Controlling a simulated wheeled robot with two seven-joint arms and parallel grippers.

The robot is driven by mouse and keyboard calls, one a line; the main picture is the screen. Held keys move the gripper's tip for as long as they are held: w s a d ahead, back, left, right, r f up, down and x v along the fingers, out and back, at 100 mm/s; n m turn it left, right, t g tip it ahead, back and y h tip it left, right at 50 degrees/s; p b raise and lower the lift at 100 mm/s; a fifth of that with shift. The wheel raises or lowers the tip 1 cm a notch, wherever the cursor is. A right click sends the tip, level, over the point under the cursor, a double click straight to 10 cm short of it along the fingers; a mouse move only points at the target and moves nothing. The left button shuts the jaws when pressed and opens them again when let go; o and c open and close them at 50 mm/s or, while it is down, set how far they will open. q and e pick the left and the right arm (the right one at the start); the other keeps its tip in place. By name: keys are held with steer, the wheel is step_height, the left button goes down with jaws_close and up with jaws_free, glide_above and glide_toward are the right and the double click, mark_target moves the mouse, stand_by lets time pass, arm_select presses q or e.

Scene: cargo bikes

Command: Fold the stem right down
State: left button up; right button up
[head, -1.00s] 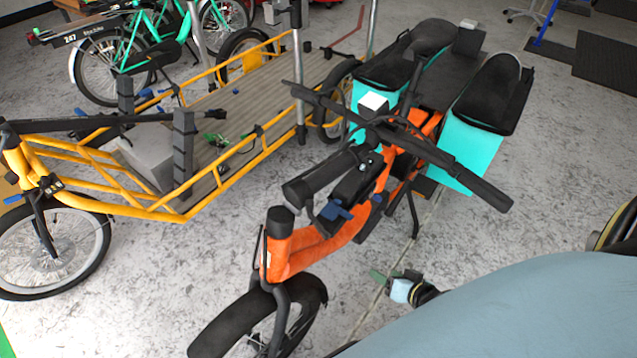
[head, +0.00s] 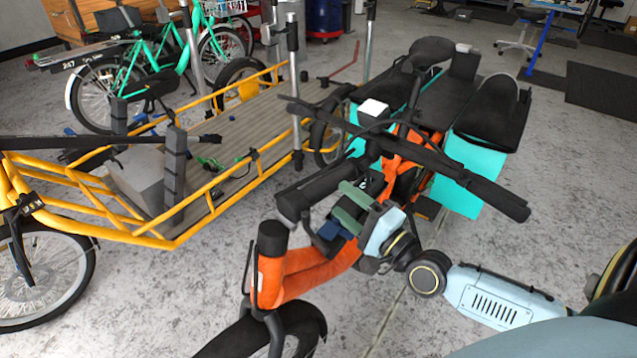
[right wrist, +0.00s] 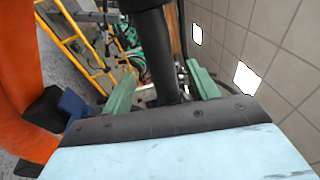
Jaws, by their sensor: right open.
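The orange cargo bike (head: 300,268) stands in the middle of the head view, with its front wheel towards me. In the right wrist view, a black tube, seemingly the stem (right wrist: 157,48), runs between the open fingers (right wrist: 160,80). Contact is not clear. A blue lever (head: 329,230) sits just below the fingers. My left gripper is not in view.
A yellow cargo bike (head: 160,243) with a flat wooden bed stands at the left. Green bikes (head: 150,75) are behind it. Turquoise boxes (head: 462,178) flank the orange bike's rear. Grey floor is open to the right.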

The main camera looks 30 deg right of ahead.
mark_target(318, 181)
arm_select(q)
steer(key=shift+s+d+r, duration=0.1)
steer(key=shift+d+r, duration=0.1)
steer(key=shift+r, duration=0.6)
arm_select(e)
steer(key=x, duration=0.8)
steer(key=shift+w, duration=0.2)
steer(key=shift+c, duration=0.2)
jaws_close()
